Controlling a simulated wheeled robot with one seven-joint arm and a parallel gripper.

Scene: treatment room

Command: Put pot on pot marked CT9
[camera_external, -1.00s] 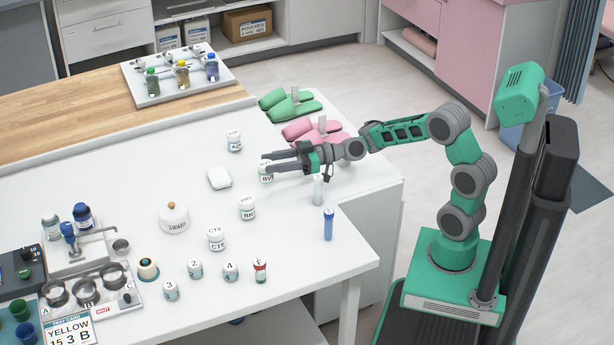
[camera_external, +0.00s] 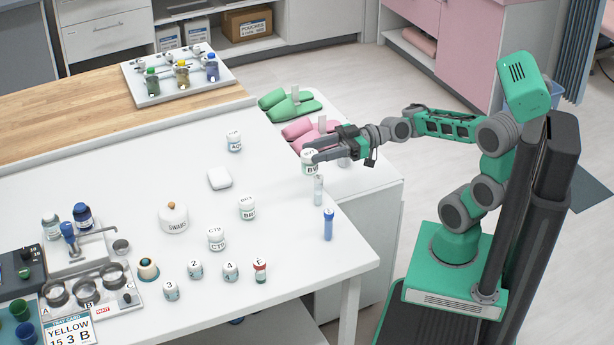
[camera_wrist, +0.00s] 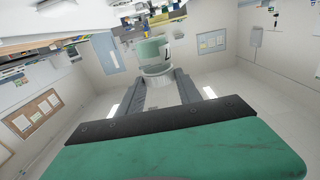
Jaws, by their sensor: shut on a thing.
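My gripper (camera_external: 317,153) is shut on a small white pot (camera_external: 309,167) with dark lettering, partly hidden by the fingers. It appears raised over the table's right side, by the pink slippers. The held pot also shows between the fingers in the wrist view (camera_wrist: 154,56), with a pale green band. The pot that seems marked CT9 (camera_external: 216,240) stands upright on the white table, left of and nearer the camera than my gripper. Its top looks clear.
Another white pot (camera_external: 247,209) stands just behind and right of the CT9 pot. The SWABS jar (camera_external: 174,220) is to its left. Small numbered pots (camera_external: 195,269) stand in front. A clear vial (camera_external: 318,190) and a blue tube (camera_external: 328,225) stand near the right edge.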

